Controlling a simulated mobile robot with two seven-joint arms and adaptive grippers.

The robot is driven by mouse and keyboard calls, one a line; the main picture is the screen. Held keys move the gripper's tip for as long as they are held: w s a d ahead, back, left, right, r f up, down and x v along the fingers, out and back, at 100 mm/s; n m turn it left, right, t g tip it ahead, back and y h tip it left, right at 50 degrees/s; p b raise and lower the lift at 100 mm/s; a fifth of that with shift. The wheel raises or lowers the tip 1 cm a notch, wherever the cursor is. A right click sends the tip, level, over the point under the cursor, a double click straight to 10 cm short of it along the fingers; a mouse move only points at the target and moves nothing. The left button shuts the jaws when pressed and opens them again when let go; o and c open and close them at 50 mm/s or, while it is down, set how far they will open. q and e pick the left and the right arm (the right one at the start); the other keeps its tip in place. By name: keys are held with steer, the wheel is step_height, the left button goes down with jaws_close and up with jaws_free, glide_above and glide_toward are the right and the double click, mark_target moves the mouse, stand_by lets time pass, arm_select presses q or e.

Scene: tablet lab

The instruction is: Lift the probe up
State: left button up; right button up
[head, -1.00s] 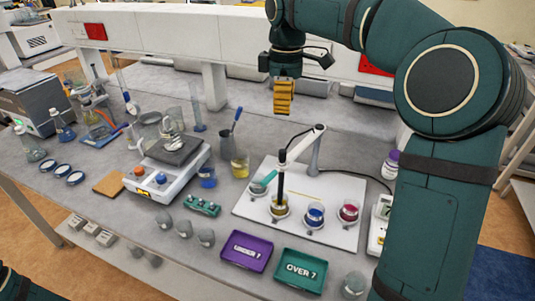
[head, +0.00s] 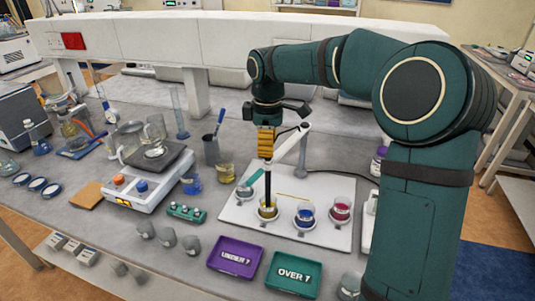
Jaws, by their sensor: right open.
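The probe (head: 267,189) is a slim black rod, upright, with its lower end in a small beaker of yellow liquid (head: 267,211) on the white board. My right gripper (head: 265,156), with yellow-orange fingers, points straight down at the probe's upper end. The fingers are open and cover the probe's top, so I cannot tell whether they touch it. My left gripper is not in view.
A white jointed stand (head: 291,148) rises close behind the gripper. Beakers of blue (head: 305,216) and red (head: 341,210) liquid stand to the right on the white board (head: 330,239). Purple (head: 234,257) and green (head: 293,274) trays lie in front.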

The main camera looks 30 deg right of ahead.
steer(key=shift+f, duration=1.2)
jaws_close()
